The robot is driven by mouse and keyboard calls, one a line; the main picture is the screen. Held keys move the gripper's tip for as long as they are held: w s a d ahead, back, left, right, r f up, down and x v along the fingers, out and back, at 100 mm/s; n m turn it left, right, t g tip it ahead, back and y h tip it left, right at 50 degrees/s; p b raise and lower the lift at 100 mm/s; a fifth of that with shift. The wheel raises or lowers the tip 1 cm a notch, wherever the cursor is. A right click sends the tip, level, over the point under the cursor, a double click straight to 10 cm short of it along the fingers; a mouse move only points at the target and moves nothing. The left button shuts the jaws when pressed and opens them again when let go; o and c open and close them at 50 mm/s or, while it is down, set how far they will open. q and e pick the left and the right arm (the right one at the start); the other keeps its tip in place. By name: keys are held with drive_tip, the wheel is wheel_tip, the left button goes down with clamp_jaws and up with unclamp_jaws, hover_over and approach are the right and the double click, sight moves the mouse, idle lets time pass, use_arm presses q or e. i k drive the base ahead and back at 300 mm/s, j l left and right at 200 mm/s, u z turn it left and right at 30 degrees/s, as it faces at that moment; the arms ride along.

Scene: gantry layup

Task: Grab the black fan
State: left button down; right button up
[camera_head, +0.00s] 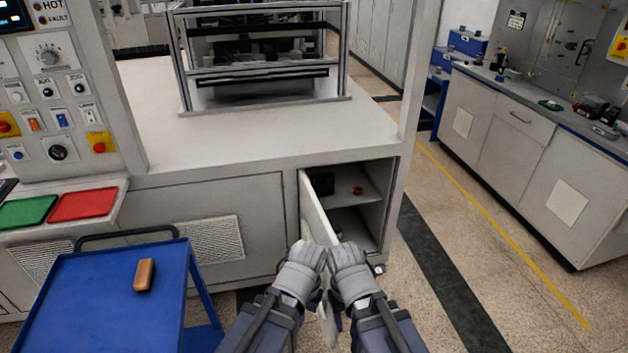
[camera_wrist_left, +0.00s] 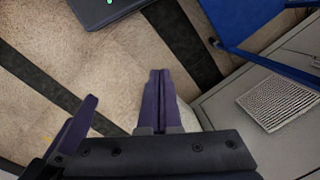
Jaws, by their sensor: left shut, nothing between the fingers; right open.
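A dark boxy object (camera_head: 322,183), possibly the black fan, sits on the upper shelf of the open cabinet (camera_head: 377,205); it is too small and shadowed to be sure. The cabinet's pale door (camera_head: 315,212) stands swung out toward me. My left gripper (camera_head: 307,254) and right gripper (camera_head: 348,256) are side by side at the door's near edge, short of the shelf. Their fingers are hidden in the head view. In the left wrist view, my left gripper (camera_wrist_left: 159,75) has its purple fingers together with nothing between them. My right gripper is open.
A red object (camera_head: 358,190) lies on the shelf right of the dark one. A blue cart (camera_head: 95,305) with a brown block (camera_head: 144,274) stands at the left. A metal-framed machine (camera_head: 262,100) stands on the worktop. Floor to the right is free.

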sight(321, 186)
drive_tip(key=i, duration=0.1)
drive_tip(key=i+l+u, duration=0.1)
drive_tip(key=l, duration=0.75)
drive_tip(key=i+l+u, duration=0.1)
drive_tip(key=l, duration=0.8)
drive_tip(key=i+l+u, duration=0.1)
drive_tip(key=i+l, duration=0.15)
drive_tip(key=l, duration=0.15)
drive_tip(key=i+l+u, duration=0.1)
drive_tip(key=i+l, duration=0.4)
drive_tip(key=l, duration=0.3)
drive_tip(key=i+l+u, duration=0.15)
drive_tip(key=l, duration=0.25)
drive_tip(key=i+l, duration=0.15)
drive_tip(key=i, duration=0.35)
drive_tip(key=i+l+u, duration=0.15)
drive_tip(key=i, duration=0.35)
